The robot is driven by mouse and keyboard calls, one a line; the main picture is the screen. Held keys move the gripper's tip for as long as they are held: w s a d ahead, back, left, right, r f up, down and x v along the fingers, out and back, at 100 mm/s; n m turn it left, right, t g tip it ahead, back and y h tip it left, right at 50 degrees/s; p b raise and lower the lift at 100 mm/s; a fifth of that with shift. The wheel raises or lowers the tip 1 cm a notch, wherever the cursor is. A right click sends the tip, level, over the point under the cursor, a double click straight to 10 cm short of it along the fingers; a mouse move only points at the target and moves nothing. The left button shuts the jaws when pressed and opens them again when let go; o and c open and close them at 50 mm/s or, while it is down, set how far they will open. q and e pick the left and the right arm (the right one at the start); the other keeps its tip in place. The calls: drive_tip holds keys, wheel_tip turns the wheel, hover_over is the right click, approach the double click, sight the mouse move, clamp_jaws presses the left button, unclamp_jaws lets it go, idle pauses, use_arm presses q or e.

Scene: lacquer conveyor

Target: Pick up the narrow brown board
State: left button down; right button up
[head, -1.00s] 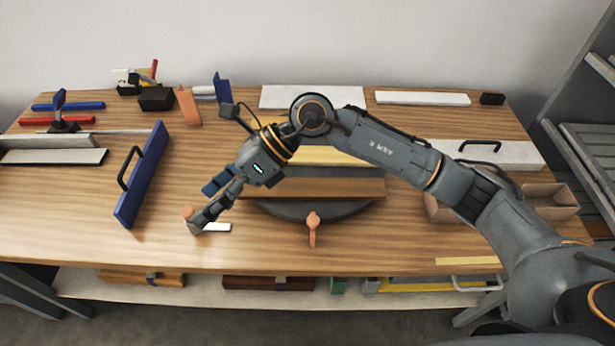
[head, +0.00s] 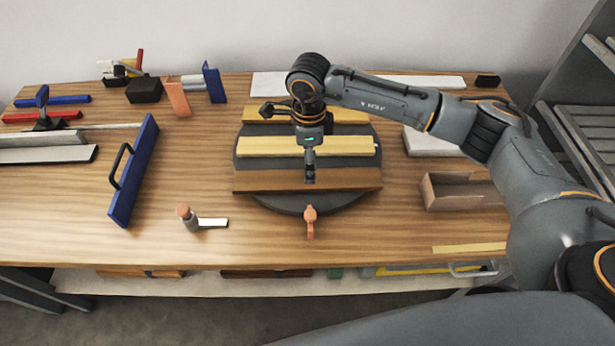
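The narrow brown board (head: 350,179) lies crosswise over the near part of a round dark disc (head: 290,203) on the bench. A pale yellow board (head: 270,147) lies just behind it, and another yellowish board (head: 265,114) lies farther back. My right gripper (head: 310,177) points down at the middle of the brown board, its fingertips overlapping the board in the picture. The fingers show edge-on, so I cannot tell whether they are open or shut, or touch the board. My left gripper is not in view.
An orange-pink knobbed lever (head: 310,221) stands at the disc's near edge. A small peg-topped tool (head: 188,217) and a blue handled plate (head: 134,172) are to the left. An open brown box (head: 462,193) is to the right.

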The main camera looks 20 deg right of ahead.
drive_tip(key=shift+s+a+f+p, duration=0.1)
drive_tip(key=shift+f+p, duration=0.35)
drive_tip(key=shift+f, duration=0.2)
wheel_tip(320, 180, down, 4)
drive_tip(key=shift+a+r+p, duration=0.1)
drive_tip(key=shift+r+p, duration=0.1)
drive_tip(key=shift+p, duration=0.45)
drive_tip(key=shift+f, duration=0.35)
drive_tip(key=c, duration=1.4)
drive_tip(key=shift+r, duration=0.15)
